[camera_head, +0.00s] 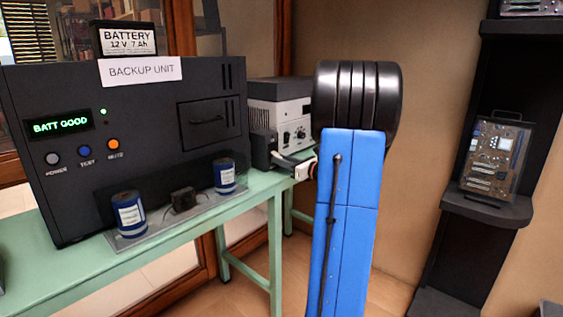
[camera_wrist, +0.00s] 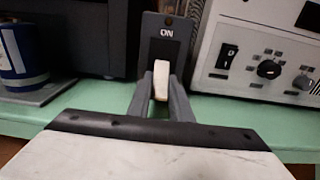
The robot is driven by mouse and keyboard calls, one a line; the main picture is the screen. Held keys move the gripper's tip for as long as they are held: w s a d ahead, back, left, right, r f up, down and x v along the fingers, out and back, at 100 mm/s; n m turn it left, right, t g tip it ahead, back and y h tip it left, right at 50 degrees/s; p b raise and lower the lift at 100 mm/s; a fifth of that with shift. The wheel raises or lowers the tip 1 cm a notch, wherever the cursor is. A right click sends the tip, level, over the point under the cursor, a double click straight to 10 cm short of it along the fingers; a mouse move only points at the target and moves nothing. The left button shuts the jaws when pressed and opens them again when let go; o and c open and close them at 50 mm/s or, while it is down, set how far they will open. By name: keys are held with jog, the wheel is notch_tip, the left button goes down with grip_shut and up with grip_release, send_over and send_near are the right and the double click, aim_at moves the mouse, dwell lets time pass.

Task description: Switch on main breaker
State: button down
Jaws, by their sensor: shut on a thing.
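The main breaker is a dark grey upright box (camera_wrist: 152,30) with the word ON near its top, in the middle of the wrist view. It also shows in the head view (camera_head: 262,147), at the right end of the green bench. Its white lever (camera_wrist: 161,77) sticks out below the ON label. I cannot tell whether the lever is up or down. My gripper (camera_wrist: 161,92) has its two grey fingers on either side of the lever and is shut on it. In the head view my gripper (camera_head: 280,160) is small and partly hidden by my blue arm.
The black backup unit (camera_head: 150,90) stands left of the breaker, its display reading BATT GOOD. A grey-white device with knobs (camera_wrist: 262,55) stands close on the right. Blue cans (camera_head: 129,214) stand on the green bench (camera_head: 150,252). A dark shelf (camera_head: 487,210) is at far right.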

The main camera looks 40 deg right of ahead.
aim_at(276, 154)
jog(key=shift+r, duration=0.1)
jog(key=shift+s+r+g, duration=0.25)
jog(key=shift+r+g, duration=0.35)
jog(key=shift+g, duration=0.7)
jog(key=r+g, duration=0.1)
jog(key=g, duration=0.2)
jog(key=shift+r, duration=0.35)
jog(key=shift+w+r+g+h, duration=0.15)
jog(key=shift+r+g, duration=0.25)
jog(key=shift+g, duration=0.55)
jog(key=shift+w+r+g+h, duration=0.1)
jog(key=shift+r+g, duration=0.25)
jog(key=shift+g, duration=0.65)
jog(key=shift+w+r+g+h, duration=0.15)
jog(key=shift+r+g, duration=0.25)
jog(key=shift+g, duration=0.55)
jog(key=shift+r+g, duration=0.1)
jog(key=shift+g, duration=0.2)
jog(key=c, duration=1.6)
grip_release()
jog(key=shift+r, duration=0.1)
jog(key=v, duration=1.7)
jog(key=shift+s, duration=0.1)
